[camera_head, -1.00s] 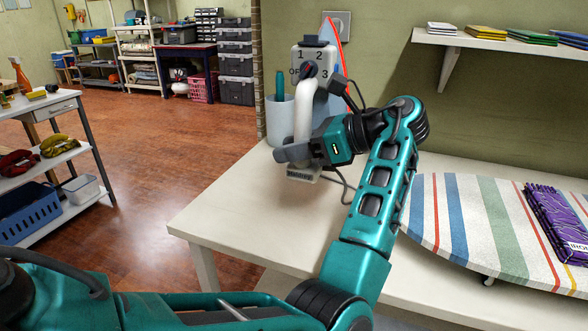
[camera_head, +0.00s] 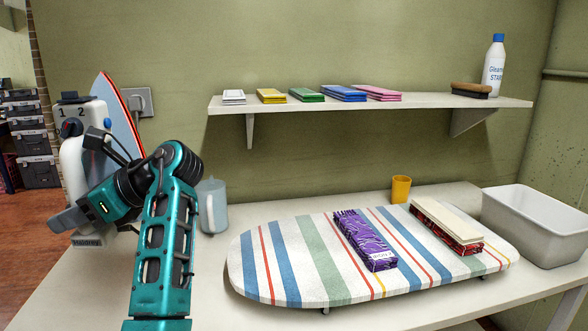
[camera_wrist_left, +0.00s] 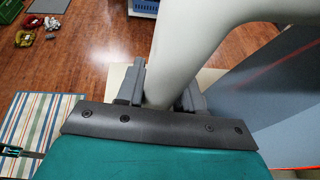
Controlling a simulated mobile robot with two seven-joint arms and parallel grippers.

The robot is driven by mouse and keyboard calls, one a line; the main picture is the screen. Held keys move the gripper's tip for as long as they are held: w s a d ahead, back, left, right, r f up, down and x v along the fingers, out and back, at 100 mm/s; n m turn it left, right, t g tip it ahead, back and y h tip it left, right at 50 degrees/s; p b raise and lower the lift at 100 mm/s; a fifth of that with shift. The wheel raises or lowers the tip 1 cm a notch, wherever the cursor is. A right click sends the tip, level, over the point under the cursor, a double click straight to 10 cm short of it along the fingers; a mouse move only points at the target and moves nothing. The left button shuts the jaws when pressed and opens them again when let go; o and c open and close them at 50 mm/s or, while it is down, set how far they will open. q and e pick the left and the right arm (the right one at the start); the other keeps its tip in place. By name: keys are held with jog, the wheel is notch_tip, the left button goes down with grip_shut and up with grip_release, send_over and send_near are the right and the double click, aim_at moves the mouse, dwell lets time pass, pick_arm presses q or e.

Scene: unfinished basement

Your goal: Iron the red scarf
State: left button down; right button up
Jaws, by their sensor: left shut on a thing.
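A white iron (camera_head: 72,152) with a numbered dial stands upright at the left end of the table, its pointed plate (camera_head: 118,110) facing away. My left gripper (camera_head: 68,222) is shut on its white handle, which also shows between the fingers in the left wrist view (camera_wrist_left: 185,55). I cannot tell whether the iron touches the table. A folded red patterned cloth, likely the red scarf (camera_head: 447,232), lies at the right of the striped ironing board (camera_head: 290,270), under a cream slab-like piece (camera_head: 447,218). My right gripper is out of view.
A folded purple cloth (camera_head: 365,240) lies mid-board. A shelf (camera_head: 370,107) overhangs behind. The board's left part is clear.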

pick_arm(q)
jog(key=a+m+t+p, duration=0.1)
jog(key=a+m+t, duration=0.1)
jog(key=a+t, duration=0.1)
jog(key=m+t+h+p, duration=0.5)
jog(key=m+t+h, duration=0.2)
jog(key=m+t, duration=0.4)
send_near(121, 232)
jog(key=shift+m+g, duration=0.3)
jog(key=x, duration=0.4)
jog(key=shift+w+a, duration=0.15)
jog(key=shift+w, duration=0.3)
jog(key=s+d+f+m+t+h+p, duration=0.1)
jog(key=s+d+f+m+h, duration=0.2)
jog(key=d, duration=0.7)
jog(key=s+m+h, duration=0.2)
jog(key=s+h, duration=0.1)
jog(key=s, duration=0.1)
jog(key=shift+f+m+t+h, duration=0.3)
jog(key=shift+f+h, duration=0.1)
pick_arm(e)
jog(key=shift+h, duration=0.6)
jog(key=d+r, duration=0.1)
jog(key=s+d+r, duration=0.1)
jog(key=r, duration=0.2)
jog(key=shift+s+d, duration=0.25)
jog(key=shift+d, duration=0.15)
